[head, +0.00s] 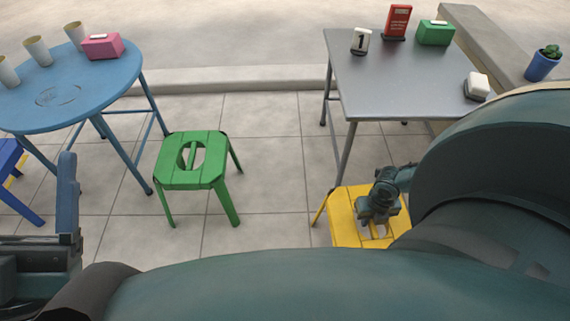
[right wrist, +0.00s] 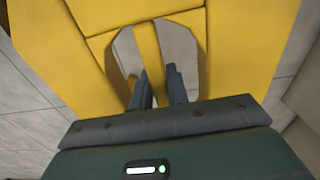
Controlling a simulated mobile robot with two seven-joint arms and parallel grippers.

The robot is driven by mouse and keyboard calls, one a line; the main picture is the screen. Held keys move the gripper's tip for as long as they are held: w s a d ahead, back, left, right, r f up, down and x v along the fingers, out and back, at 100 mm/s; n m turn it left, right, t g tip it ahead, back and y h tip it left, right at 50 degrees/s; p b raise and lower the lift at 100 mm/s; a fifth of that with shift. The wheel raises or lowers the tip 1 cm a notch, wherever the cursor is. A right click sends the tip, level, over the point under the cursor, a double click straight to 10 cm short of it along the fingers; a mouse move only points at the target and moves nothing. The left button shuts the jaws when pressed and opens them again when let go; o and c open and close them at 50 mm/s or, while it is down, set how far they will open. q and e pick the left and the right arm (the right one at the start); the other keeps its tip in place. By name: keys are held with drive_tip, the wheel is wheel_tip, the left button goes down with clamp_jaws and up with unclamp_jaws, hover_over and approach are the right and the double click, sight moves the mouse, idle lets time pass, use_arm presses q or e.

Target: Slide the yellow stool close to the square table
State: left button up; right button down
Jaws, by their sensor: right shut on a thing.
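The yellow stool (head: 346,216) stands on the tiles just in front of the grey square table (head: 398,82), at lower right in the head view. Its seat (right wrist: 256,40) fills the top of the right wrist view, with an oval hole crossed by a slat (right wrist: 149,50). My right gripper (head: 378,222) reaches down onto the seat. In the right wrist view its fingers (right wrist: 162,88) are in the hole, around the slat, and shut on it. My arm hides the stool's right side. My left gripper (head: 68,192) is at the left edge, only partly seen, away from the stool.
A green stool (head: 170,174) stands left of the yellow one. A round blue table (head: 62,92) with cups and a pink box is at left. A blue stool (head: 12,160) is at the left edge. The square table holds several items. A low wall (head: 490,40) with a potted plant (head: 542,64) is at right.

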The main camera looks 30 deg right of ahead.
drive_tip(key=shift+d, duration=0.1)
drive_tip(key=shift+s+d+b, duration=0.35)
drive_tip(key=shift+s+d, duration=0.3)
drive_tip(key=shift+d, duration=0.4)
drive_tip(key=shift+s+d+b, duration=0.3)
drive_tip(key=shift+s+d, duration=0.4)
drive_tip(key=shift+d, duration=0.3)
drive_tip(key=shift+s+d+b, duration=0.35)
drive_tip(key=shift+s+d, duration=0.3)
drive_tip(key=shift+d, duration=0.4)
drive_tip(key=shift+s+d+f+b, duration=0.1)
drive_tip(key=shift+s+d+b, duration=0.35)
drive_tip(key=shift+d, duration=0.25)
drive_tip(key=shift+s+d+b, duration=0.3)
drive_tip(key=shift+s+d, duration=0.15)
drive_tip(key=shift+d, duration=0.25)
drive_tip(key=shift+s+d, duration=0.35)
drive_tip(key=shift+d, duration=0.15)
drive_tip(key=shift+b, duration=0.3)
